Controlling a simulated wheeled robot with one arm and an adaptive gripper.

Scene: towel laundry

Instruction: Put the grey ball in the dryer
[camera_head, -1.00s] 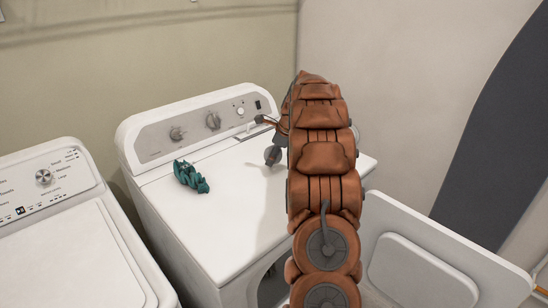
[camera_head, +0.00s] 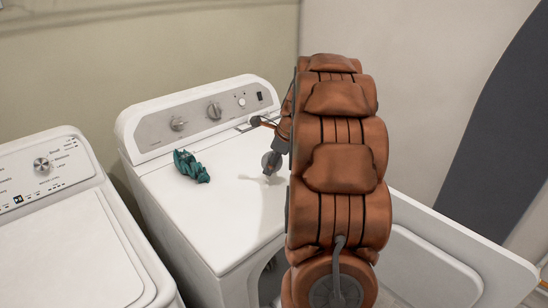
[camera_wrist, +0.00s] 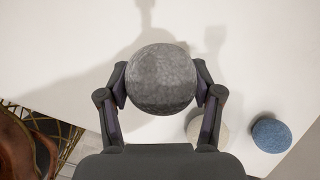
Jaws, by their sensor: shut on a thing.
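The grey ball (camera_wrist: 160,78) is held between the two dark fingers of my gripper (camera_wrist: 161,85) in the wrist view, with a white surface below it. In the head view, my gripper (camera_head: 273,163) and the grey ball (camera_head: 267,160) are above the dryer's white top, with a shadow on the top below. The dryer (camera_head: 207,228) stands in the middle of the head view. Its door (camera_head: 430,262) is swung open at the right front. My arm hides most of the dryer's opening.
In the wrist view, a blue ball (camera_wrist: 271,134) and a partly hidden pale ball (camera_wrist: 194,127) are at the lower right. A white washer (camera_head: 75,250) stands left of the dryer.

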